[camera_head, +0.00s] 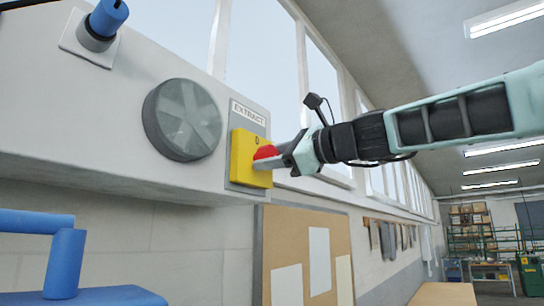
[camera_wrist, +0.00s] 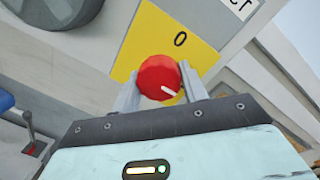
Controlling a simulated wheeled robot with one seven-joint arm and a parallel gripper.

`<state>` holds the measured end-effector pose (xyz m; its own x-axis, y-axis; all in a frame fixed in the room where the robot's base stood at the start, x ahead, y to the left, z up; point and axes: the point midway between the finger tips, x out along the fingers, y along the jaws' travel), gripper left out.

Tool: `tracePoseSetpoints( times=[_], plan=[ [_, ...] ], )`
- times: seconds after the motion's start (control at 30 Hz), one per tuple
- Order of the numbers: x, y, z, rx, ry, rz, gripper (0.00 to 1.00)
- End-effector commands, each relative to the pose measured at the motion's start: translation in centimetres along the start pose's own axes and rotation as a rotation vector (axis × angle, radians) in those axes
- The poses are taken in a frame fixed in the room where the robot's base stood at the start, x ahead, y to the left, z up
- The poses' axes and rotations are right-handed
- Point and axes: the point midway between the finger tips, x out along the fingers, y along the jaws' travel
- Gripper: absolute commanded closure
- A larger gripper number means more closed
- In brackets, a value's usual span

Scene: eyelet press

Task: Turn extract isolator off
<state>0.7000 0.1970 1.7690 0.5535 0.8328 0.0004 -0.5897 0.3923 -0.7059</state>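The extract isolator is a yellow plate (camera_head: 241,158) with a red round knob (camera_head: 265,152), on a grey panel under an EXTRACT label (camera_head: 247,113). A "0" is printed at the top of the plate. In the wrist view, the knob (camera_wrist: 160,77) has a white mark at its lower right, turned away from the "0" (camera_wrist: 180,40). My gripper (camera_head: 272,158) reaches in from the right. In the wrist view, its two fingers (camera_wrist: 160,85) stand on either side of the knob, close against it, and appear shut on it.
Left of the isolator are a round grey disc (camera_head: 183,119) with a spoked face and a blue knob (camera_head: 108,17) on a grey base. A brown notice board (camera_head: 305,258) hangs below. The space right of the isolator is open.

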Motion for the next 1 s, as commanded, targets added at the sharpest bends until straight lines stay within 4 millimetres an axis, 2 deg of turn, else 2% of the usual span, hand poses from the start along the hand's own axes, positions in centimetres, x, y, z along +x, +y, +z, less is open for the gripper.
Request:
tracePoseSetpoints(
  times=[0.27, 0.47, 1.0],
  plan=[
    [-0.01, 0.04, -0.01, -0.016, 0.001, 0.002, 0.80],
    [0.01, 0.14, -0.04, -0.090, 0.004, 0.006, 0.80],
    [0.01, 0.16, -0.01, -0.556, 0.028, 0.031, 0.80]
  ],
)
